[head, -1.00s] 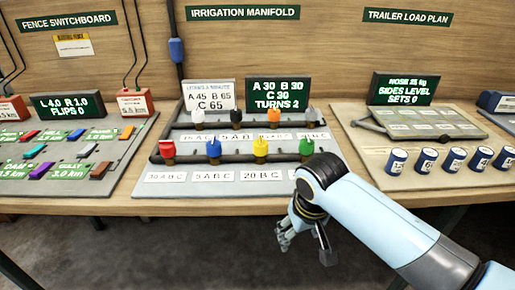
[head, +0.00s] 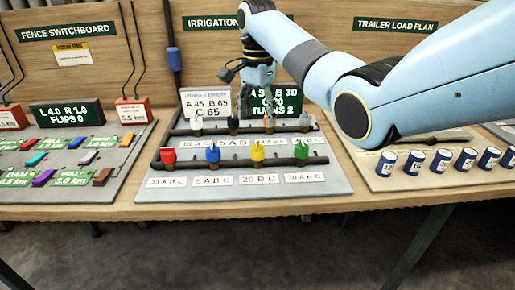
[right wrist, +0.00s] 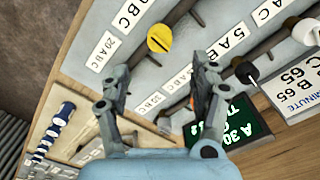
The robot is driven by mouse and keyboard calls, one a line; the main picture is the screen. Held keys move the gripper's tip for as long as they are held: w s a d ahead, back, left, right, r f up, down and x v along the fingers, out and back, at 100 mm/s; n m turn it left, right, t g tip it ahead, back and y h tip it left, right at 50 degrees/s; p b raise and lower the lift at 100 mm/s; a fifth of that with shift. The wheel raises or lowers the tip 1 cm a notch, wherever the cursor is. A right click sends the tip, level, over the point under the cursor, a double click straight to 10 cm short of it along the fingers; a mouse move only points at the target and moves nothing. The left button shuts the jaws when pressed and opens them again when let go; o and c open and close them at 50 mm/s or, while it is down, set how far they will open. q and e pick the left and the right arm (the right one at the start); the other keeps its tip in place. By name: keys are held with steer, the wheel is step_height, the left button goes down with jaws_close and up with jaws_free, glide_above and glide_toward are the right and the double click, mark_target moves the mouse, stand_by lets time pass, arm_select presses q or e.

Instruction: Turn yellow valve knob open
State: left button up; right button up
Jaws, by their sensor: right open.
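The yellow valve knob (head: 258,152) stands on the front pipe of the irrigation manifold (head: 340,183), between the blue and green knobs. It also shows in the right wrist view (right wrist: 159,38), just beyond the fingertips. My right gripper (head: 252,108) hangs above the rear pipe, pointing down, behind and above the yellow knob and apart from it. In the right wrist view my right gripper (right wrist: 160,68) is open and empty, with its fingers spread. It partly hides the rear row, including the orange knob, and the display. My left gripper is not in view.
Red (head: 168,156), blue (head: 213,152) and green (head: 301,150) knobs share the front pipe. A white knob (head: 197,125) stands on the rear pipe. The green display (head: 290,112) reads TURNS 2. The fence switchboard is at left, and blue cylinders (head: 441,160) are at right.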

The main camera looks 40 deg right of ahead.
mark_target(258, 144)
step_height(258, 144, down, 11)
steer(key=shift+r+b, duration=0.2)
steer(key=shift+b, duration=0.2)
steer(key=shift+c, duration=0.3)
steer(key=c, duration=1.1)
